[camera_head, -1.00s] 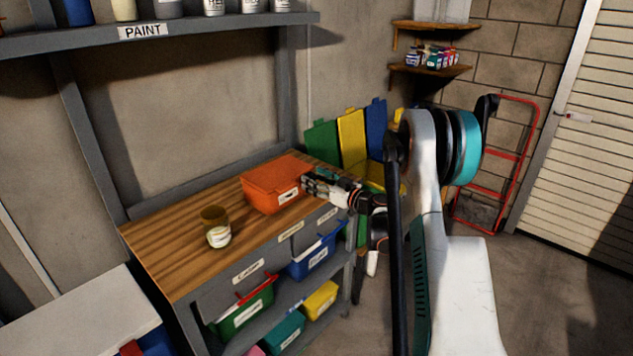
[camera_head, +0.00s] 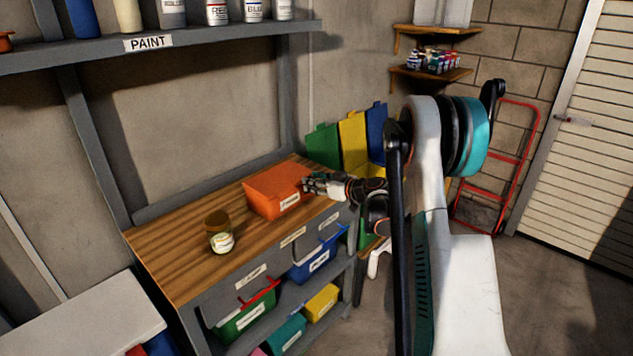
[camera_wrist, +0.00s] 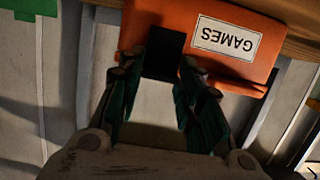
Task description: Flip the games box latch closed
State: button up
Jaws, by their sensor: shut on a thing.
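The orange games box (camera_head: 274,192) stands on the wooden bench top, and its lid looks lowered. In the wrist view the box front (camera_wrist: 265,35) shows a white GAMES label, upside down. A dark latch (camera_wrist: 163,52) sits beside the label. My gripper (camera_head: 308,185) is at the box's right end in the head view. In the wrist view my gripper (camera_wrist: 162,65) has one finger on each side of the latch, shut on it. The head view is too small to show the latch's angle, and the fingers partly cover its sides.
A jar (camera_head: 220,235) stands on the bench (camera_head: 185,262) left of the box. Green, yellow and blue panels (camera_head: 352,142) stand behind the bench's right end. Labelled bins (camera_head: 245,312) fill the shelves below. A paint shelf (camera_head: 190,35) hangs above.

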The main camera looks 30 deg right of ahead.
jog(key=o, duration=1.1)
jog(key=shift+c, duration=0.2)
jog(key=v, duration=1.2)
jog(key=shift+f, duration=0.1)
